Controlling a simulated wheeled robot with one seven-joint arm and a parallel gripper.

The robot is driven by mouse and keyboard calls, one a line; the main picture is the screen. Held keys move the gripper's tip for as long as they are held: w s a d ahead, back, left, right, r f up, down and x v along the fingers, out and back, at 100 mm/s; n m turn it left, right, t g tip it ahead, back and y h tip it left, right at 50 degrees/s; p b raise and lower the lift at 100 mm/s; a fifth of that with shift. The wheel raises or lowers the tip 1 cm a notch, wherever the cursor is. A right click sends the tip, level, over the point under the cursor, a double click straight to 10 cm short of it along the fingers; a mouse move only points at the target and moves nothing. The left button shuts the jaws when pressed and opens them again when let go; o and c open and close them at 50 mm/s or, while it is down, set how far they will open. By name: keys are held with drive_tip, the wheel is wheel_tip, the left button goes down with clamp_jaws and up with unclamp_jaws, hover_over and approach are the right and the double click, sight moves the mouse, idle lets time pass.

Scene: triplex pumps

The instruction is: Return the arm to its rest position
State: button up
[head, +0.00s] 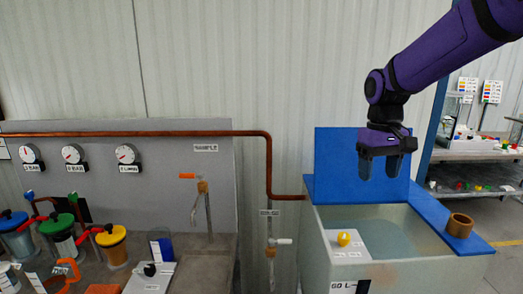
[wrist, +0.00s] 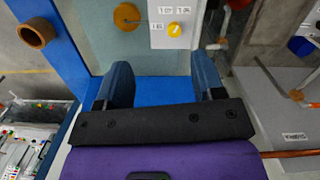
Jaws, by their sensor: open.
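My purple arm reaches in from the upper right in the head view. My gripper (head: 381,168) points down over the back of the pale tank (head: 365,268), in front of the raised blue panel (head: 340,160). Its two fingers stand apart with nothing between them. In the wrist view my gripper (wrist: 165,85) also shows open and empty, with the blue surface behind it.
A yellow knob (head: 344,239) sits on a white plate at the tank's left. A brown ring (head: 459,225) stands on the blue right rim. A copper pipe (head: 268,165), gauges and lidded jars are at left. Shelves (head: 475,152) stand at far right.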

drive_tip(key=s+d+r+m+t, duration=0.1)
drive_tip(key=s+d+r+t, duration=0.1)
drive_tip(key=s, duration=0.9)
drive_tip(key=s+d+r+t, duration=0.2)
drive_tip(key=s+r+t, duration=0.1)
drive_tip(key=s, duration=0.9)
drive_tip(key=shift+s+m+t, duration=0.2)
drive_tip(key=shift+m+t, duration=0.2)
drive_tip(key=shift+t, duration=0.3)
